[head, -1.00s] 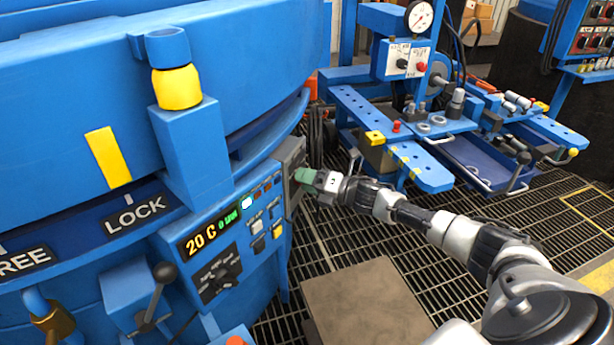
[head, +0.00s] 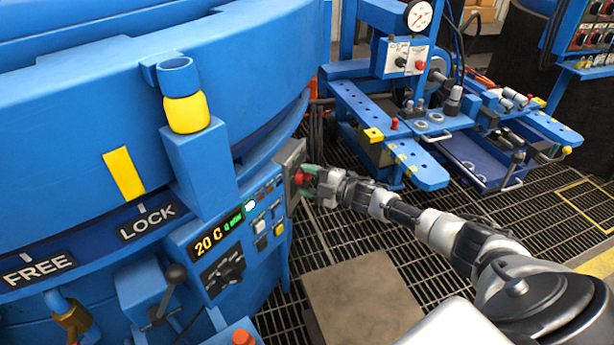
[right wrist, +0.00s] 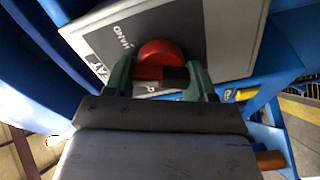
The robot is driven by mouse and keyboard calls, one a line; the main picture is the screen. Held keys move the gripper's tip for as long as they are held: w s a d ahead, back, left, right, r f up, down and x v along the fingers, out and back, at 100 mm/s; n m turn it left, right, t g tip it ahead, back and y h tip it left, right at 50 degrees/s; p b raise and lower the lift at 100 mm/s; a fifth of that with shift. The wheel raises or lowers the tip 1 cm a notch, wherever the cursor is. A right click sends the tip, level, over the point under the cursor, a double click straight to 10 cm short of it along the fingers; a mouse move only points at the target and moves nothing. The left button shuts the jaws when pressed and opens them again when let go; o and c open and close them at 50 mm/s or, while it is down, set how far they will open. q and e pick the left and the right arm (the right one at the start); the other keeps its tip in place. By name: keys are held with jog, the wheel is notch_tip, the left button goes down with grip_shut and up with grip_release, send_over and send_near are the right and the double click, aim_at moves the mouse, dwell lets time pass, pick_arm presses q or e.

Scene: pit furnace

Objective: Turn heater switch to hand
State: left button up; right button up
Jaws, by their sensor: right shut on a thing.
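The heater switch is a round red knob (head: 301,177) on a grey box (head: 290,158) at the right end of the blue furnace's control panel. My right gripper (right wrist: 160,78) is shut on the knob, one green finger on each side. In the head view the same gripper (head: 308,180) reaches the box from the right. The knob's pointer is partly hidden, so its setting cannot be told. My left gripper is not in view.
The furnace panel's lit display (head: 213,238) and several buttons lie left of the switch box. A blue bench with a dial gauge (head: 418,16) stands behind my arm. A brown plate (head: 362,300) lies on the grated floor, which is otherwise open there.

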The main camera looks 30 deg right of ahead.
jog(key=m+p, duration=0.1)
jog(key=m, duration=0.1)
jog(key=shift+d+r+m, duration=0.1)
jog(key=shift+r+m, duration=0.05)
jog(key=shift+m, duration=0.15)
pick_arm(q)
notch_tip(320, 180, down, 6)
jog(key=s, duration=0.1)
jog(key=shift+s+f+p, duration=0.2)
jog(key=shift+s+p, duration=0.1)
pick_arm(e)
jog(key=shift+m, duration=1.4)
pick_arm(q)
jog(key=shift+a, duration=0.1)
pick_arm(e)
jog(key=o, duration=0.9)
